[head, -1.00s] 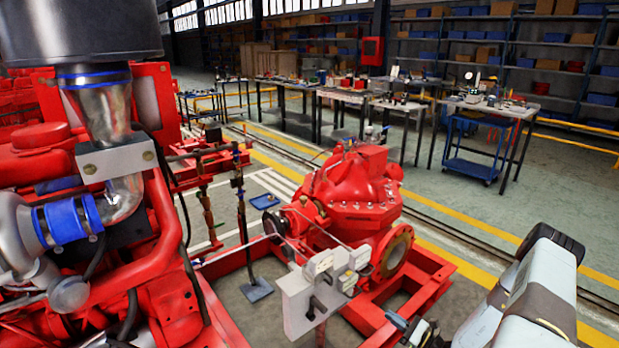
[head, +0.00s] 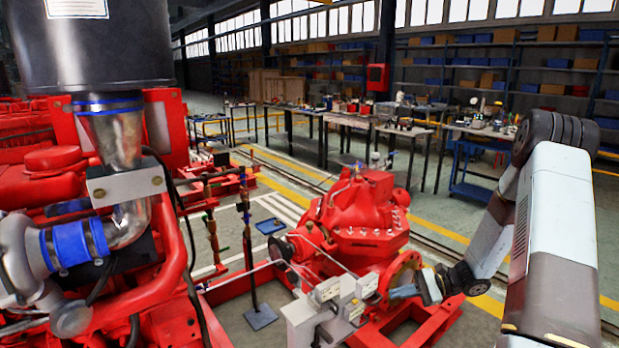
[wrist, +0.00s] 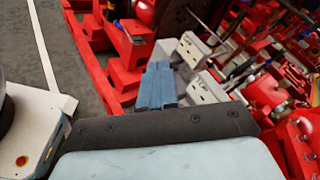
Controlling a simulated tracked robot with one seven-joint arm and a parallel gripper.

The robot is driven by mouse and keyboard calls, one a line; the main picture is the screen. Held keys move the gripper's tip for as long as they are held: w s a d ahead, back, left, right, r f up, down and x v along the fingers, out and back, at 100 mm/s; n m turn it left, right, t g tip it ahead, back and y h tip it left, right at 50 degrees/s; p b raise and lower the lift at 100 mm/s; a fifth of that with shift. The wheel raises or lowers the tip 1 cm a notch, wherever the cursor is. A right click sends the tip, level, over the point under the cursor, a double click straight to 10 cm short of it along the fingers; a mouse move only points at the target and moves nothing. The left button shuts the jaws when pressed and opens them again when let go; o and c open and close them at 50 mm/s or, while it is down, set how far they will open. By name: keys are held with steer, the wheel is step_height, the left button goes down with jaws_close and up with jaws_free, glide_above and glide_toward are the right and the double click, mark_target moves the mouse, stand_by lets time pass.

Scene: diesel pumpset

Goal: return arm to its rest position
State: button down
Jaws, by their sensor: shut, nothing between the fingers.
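My arm is folded at the right of the head view, with its elbow high and its forearm reaching down and left. My gripper (head: 418,289) is at its end, in front of the red pump's flange, and looks shut and empty. In the wrist view my gripper (wrist: 157,85) shows as blue-grey fingers close together, with nothing held. The red pump (head: 357,215) stands behind and left of the gripper. A grey panel with pale boxes (head: 325,310) is to the gripper's left; I cannot tell the exact gap.
The red diesel engine (head: 160,250) with its silver exhaust elbow fills the left. The red base frame (head: 440,322) lies below the gripper. Workbenches (head: 350,122) and shelves stand far back. Floor with yellow lines (head: 440,232) is open behind the pump.

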steer(key=s+a+r+n+g+h, duration=0.15)
steer(key=s+r+n+h, duration=0.3)
steer(key=r, duration=0.65)
steer(key=s+a+r+n+g+h, duration=0.1)
steer(key=s+a+r+n+h, duration=0.25)
steer(key=s+r, duration=0.45)
steer(key=s+d+r+n+t+h, duration=0.3)
steer(key=s+r+t+h, duration=0.4)
steer(key=s+r, duration=0.6)
step_height(320, 180, up, 3)
steer(key=shift+s+r+n, duration=0.1)
steer(key=shift+s+n, duration=0.25)
steer(key=shift+n, duration=0.25)
